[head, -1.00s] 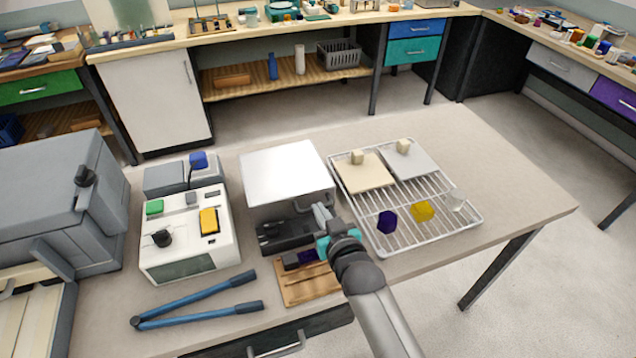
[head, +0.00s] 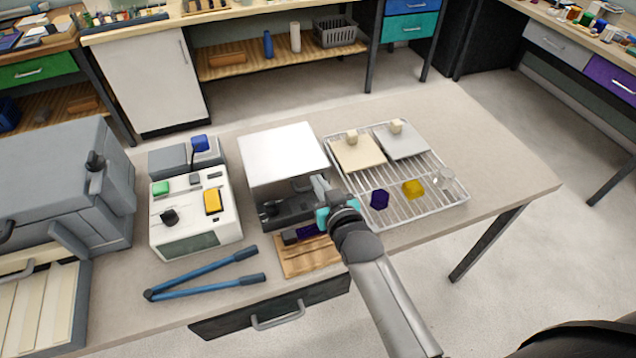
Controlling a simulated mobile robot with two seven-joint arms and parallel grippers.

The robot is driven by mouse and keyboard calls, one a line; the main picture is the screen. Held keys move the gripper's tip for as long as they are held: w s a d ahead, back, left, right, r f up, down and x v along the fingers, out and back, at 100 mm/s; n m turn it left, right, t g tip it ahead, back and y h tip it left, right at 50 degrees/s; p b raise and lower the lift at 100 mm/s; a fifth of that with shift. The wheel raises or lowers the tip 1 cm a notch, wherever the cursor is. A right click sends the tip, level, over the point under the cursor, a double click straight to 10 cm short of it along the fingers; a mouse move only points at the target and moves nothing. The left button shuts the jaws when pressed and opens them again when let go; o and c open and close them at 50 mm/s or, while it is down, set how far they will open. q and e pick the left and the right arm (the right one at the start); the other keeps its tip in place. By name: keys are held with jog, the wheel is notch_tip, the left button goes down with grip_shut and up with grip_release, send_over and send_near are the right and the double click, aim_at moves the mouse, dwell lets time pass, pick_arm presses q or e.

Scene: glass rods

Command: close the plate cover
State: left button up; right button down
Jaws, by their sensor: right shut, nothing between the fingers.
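A box with a flat white top (head: 284,152), which I take for the plate cover, stands in the middle of the table. A grey handle (head: 303,184) shows low on its front, partly behind my fingers. A dark grey base part (head: 284,212) sticks out in front of it. My right gripper (head: 319,186) is shut and empty, at the front right of the box by the handle. I cannot tell whether it touches the handle. My left gripper is not in view.
A wire rack (head: 440,203) with two tiles and small blocks stands right of my gripper. A white device (head: 205,218) with coloured buttons stands left of the box. Blue-handled tongs (head: 205,272) and a wooden board (head: 308,258) lie in front. The table's right end is clear.

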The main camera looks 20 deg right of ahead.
jog(key=s, duration=0.9)
jog(key=shift+d, duration=0.2)
jog(key=shift+s, duration=0.1)
jog(key=s+n+g, duration=0.2)
jog(key=s+g, duration=0.9)
jog(key=s, duration=0.6)
notch_tip(320, 180, down, 28)
jog(key=s+f+g+b, duration=0.1)
jog(key=s+b, duration=0.1)
jog(key=b, duration=0.5)
jog(key=s+d+f+g+b, duration=0.1)
jog(key=s+f+b, duration=0.2)
jog(key=s+f, duration=0.4)
jog(key=s+d+f+b, duration=0.2)
jog(key=s+f+b, duration=0.2)
jog(key=s+f, duration=0.4)
notch_tip(320, 180, down, 6)
jog(key=shift+s+d+f+g+h, duration=0.1)
jog(key=shift+s+d+g+h, duration=0.1)
jog(key=shift+g+h, duration=0.15)
